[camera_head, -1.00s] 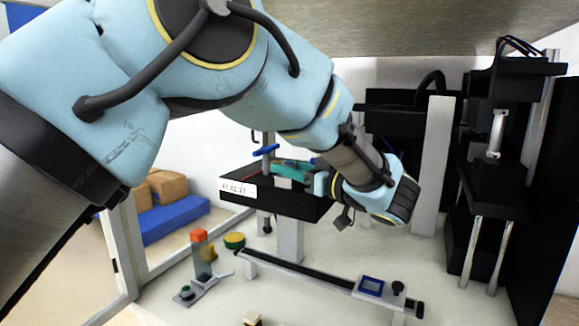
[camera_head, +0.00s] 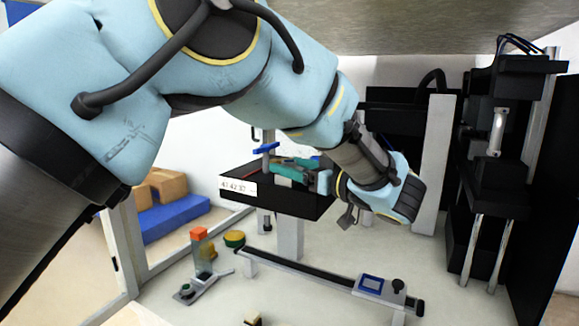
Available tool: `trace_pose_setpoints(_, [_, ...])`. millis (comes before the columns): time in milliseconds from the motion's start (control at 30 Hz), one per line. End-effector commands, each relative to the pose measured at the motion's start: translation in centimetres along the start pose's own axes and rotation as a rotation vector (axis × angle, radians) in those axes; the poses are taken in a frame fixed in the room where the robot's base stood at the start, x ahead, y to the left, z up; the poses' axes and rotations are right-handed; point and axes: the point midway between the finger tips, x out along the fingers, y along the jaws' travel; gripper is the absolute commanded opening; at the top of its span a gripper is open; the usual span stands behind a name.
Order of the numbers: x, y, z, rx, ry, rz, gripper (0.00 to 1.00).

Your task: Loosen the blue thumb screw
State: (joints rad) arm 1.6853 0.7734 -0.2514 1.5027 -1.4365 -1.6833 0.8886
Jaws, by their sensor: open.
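The blue thumb screw (camera_head: 265,149) shows as a small blue cross-bar on an upright post, above the left part of a black box with a white label (camera_head: 238,187). My gripper (camera_head: 280,167), with teal parts, reaches left from my wrist over the top of this box. Its tips are close to the thumb screw, a little below and to the right of it in the picture. The jaws are open, but the fingertips are small and partly lost against the dark box. I cannot tell whether they touch the screw or its post.
A linear rail (camera_head: 310,275) with a blue-framed unit lies on the white table below. An orange-topped post (camera_head: 198,236) and a yellow-green round part (camera_head: 235,239) stand at left. A tall black machine (camera_head: 495,150) bounds the right side.

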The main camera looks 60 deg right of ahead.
Motion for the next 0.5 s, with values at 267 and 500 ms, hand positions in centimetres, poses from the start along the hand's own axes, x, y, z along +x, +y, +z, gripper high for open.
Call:
trace_pose_setpoints(267, [-5.4,0.1,0.2,-0.002,0.000,0.003,0.69])
trace_pose_setpoints(500, [-9.0,0.1,0.1,-0.001,0.001,0.002,0.69])
